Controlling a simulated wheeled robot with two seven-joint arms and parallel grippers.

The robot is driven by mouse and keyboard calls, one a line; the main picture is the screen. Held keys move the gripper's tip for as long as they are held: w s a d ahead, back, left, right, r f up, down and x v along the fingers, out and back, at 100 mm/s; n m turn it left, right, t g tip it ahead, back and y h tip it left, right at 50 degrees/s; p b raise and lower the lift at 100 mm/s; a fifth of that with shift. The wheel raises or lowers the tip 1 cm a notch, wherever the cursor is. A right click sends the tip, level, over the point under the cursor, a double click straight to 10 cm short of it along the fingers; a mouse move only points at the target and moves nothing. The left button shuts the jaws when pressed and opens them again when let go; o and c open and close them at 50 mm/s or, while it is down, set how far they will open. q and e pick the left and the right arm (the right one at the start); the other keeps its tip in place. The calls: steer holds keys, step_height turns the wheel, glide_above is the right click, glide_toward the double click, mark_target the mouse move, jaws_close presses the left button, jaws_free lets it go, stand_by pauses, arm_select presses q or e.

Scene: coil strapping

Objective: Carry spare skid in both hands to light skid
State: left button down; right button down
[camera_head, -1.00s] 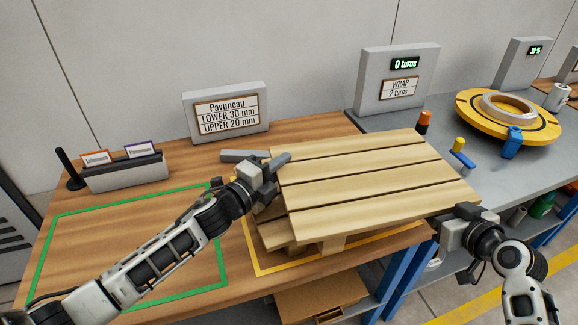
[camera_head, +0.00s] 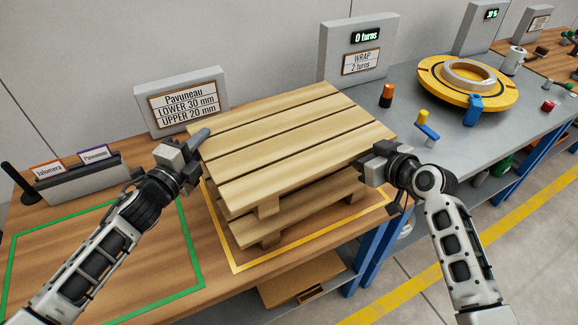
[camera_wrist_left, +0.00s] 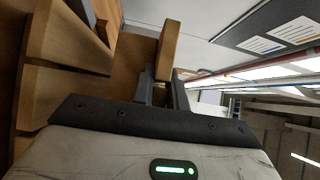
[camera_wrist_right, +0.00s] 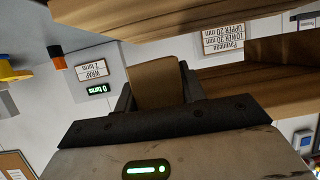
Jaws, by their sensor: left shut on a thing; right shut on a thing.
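The upper wooden skid (camera_head: 290,140) is held level between my two grippers, above another wooden skid (camera_head: 330,200) inside the yellow outline on the bench. Whether the two skids touch is hard to tell. My left gripper (camera_head: 190,150) is shut on the upper skid's left edge; in the left wrist view a wooden piece (camera_wrist_left: 170,50) sits at its jaws. My right gripper (camera_head: 372,165) is shut on the right edge; in the right wrist view a board end (camera_wrist_right: 155,84) sits between its fingers. The undersides are mostly hidden.
A green outline (camera_head: 190,250) encloses bare bench at the left. A Pavuneau sign (camera_head: 182,102) and a WRAP display (camera_head: 358,50) stand behind. A yellow turntable (camera_head: 467,85), an orange-black bottle (camera_head: 386,95) and a blue-yellow tool (camera_head: 427,128) sit on the grey bench at right.

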mark_target(355, 176)
arm_select(q)
steer(key=shift+a, duration=0.1)
